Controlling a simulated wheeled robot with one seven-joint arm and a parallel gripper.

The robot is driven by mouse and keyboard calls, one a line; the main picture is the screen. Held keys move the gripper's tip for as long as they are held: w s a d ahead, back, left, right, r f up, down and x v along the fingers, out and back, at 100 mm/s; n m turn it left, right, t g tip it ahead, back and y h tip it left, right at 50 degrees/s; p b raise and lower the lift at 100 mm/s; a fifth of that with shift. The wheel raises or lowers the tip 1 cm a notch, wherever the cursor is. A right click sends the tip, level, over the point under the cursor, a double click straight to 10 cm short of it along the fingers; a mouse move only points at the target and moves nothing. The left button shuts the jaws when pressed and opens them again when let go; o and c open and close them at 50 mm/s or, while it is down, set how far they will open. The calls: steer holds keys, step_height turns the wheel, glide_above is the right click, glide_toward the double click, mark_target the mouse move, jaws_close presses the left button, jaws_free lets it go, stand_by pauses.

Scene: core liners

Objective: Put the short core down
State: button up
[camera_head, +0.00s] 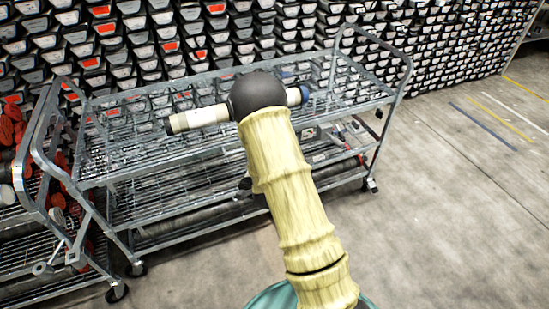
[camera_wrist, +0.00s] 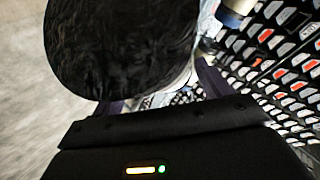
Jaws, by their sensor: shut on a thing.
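My gripper (camera_wrist: 160,98) is shut on the short core, a pale cream-white tube (camera_head: 203,118). In the head view the core shows on both sides of my dark wrist, which hides its middle and my fingers. Its left end is dark brownish and its right end has a blue part. It lies crosswise and nearly level over the top shelf of a grey wire cart (camera_head: 140,152). I cannot tell whether it touches the shelf. In the wrist view a large dark rounded face (camera_wrist: 122,45) fills the upper left, close to the camera, between my fingers.
The cart's top shelf looks mostly bare. Lower shelves hold some small items (camera_head: 325,150). A second cart (camera_head: 60,275) with red and dark things adjoins at the left. A wall of stacked pale-ended trays (camera_head: 440,45) stands behind. The concrete floor (camera_head: 455,190) at right is clear.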

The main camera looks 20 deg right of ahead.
mark_target(251, 196)
steer(key=s+a+f+n+y, duration=0.1)
steer(key=a, duration=0.1)
steer(key=s+a+f+n+y, duration=0.1)
steer(key=s+a+f, duration=0.1)
steer(key=s+a+f+n+y, duration=0.1)
steer(key=a, duration=0.1)
steer(key=shift+s+a+f+t, duration=0.2)
steer(key=shift+s+f+t, duration=0.1)
steer(key=shift+s+f, duration=0.1)
steer(key=shift+w, duration=0.1)
